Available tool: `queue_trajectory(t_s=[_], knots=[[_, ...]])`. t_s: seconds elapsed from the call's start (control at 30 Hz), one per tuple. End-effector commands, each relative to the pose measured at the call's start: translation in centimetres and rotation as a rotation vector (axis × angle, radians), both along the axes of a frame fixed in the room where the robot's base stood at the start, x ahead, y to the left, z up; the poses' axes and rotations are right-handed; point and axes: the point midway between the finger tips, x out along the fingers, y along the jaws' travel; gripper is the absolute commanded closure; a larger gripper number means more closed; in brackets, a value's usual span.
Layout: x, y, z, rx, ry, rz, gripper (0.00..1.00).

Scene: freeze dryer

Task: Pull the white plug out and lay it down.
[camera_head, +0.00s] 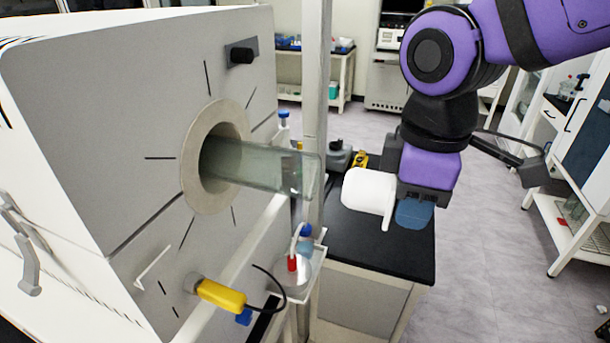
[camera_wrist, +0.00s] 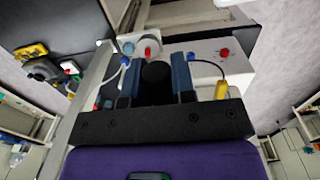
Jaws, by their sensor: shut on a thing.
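The white plug (camera_head: 368,190) is in my gripper (camera_head: 404,203), held in the air to the right of the glass tube (camera_head: 275,168). The plug is clear of the tube in the head view, with a gap between them. The tube lies sideways and sticks out of the round port in the grey machine (camera_head: 105,120). My gripper is shut on the plug; one blue finger shows beside it. In the wrist view both blue fingers of my gripper (camera_wrist: 156,80) show with a dark round shape between them. I cannot tell the plug's colour there.
A black bench top (camera_head: 380,245) lies below my gripper, with clear room on its front part. Small items stand at its back. A grey post (camera_head: 316,80) rises beside the tube. A flask with a red cap (camera_head: 292,264) and a yellow connector (camera_head: 221,296) are below the tube.

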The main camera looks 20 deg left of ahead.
Motion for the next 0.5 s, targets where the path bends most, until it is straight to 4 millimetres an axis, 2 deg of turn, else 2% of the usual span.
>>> queue_trajectory(t_s=[0.5], knots=[[-3.6,-1.5,0.0,0.0,0.0,0.0,1.0]])
